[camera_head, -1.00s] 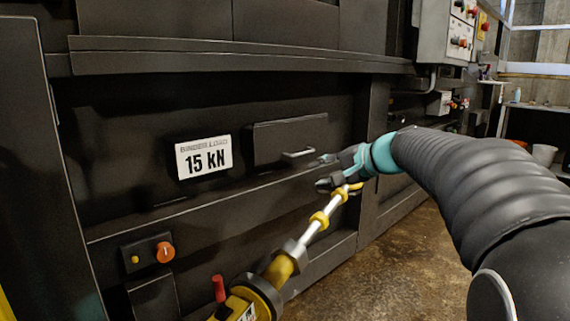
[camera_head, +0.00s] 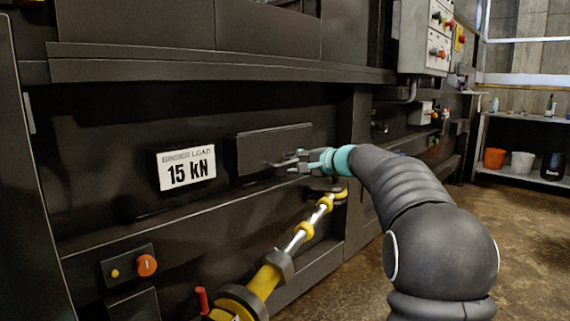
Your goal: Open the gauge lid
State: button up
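The gauge lid (camera_head: 262,146) is a dark rectangular plate on the black machine wall, right of the white "15 kN" sign (camera_head: 187,168). It looks closed. Its handle, at the lower right of the lid, is mostly hidden by my gripper. My gripper (camera_head: 277,164) is at the lid's lower right corner, its fingers pointing left over the handle area. The fingers are small in view, and I cannot tell whether they are around the handle or only in front of it.
A yellow and silver rod (camera_head: 302,233) slopes up to the right just below my gripper. An orange knob (camera_head: 147,265) and a red lever (camera_head: 202,300) are at the lower left. A grey control box (camera_head: 426,36) hangs at upper right. The floor at right is clear.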

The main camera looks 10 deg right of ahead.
aim_at(286, 163)
jog(key=shift+x, duration=2.15)
grip_shut()
